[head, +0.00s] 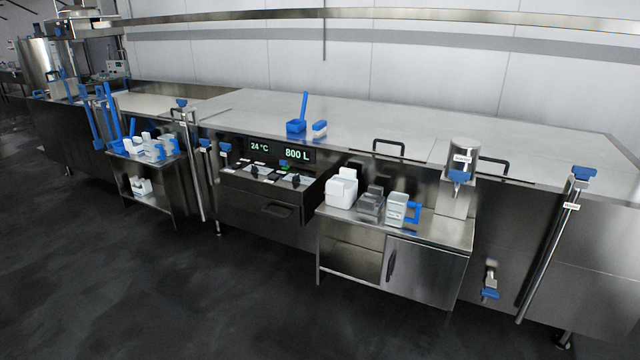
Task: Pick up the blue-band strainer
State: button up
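No thing in the head view can be told for sure as the blue-band strainer; labels are too small to read. On the near steel cabinet stand a white container (342,190), grey metal boxes (371,204) and a pale labelled vessel (396,210) with a blue handle. A metal cylinder (463,152) with a label and a blue lower part is at the cabinet's back right. Several small white and blue pieces (158,150) stand on the left cart. My gripper is not in view.
The steel cabinet (425,272) stands in front of the long covered vat (450,130). A control panel (262,185) juts out left of it. A blue scoop (297,126) lies on the vat top. The dark floor (190,290) in front is clear.

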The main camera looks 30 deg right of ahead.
aim_at(372, 202)
jog(key=z, duration=0.75)
jog(key=i, duration=0.9)
jog(key=z, duration=0.5)
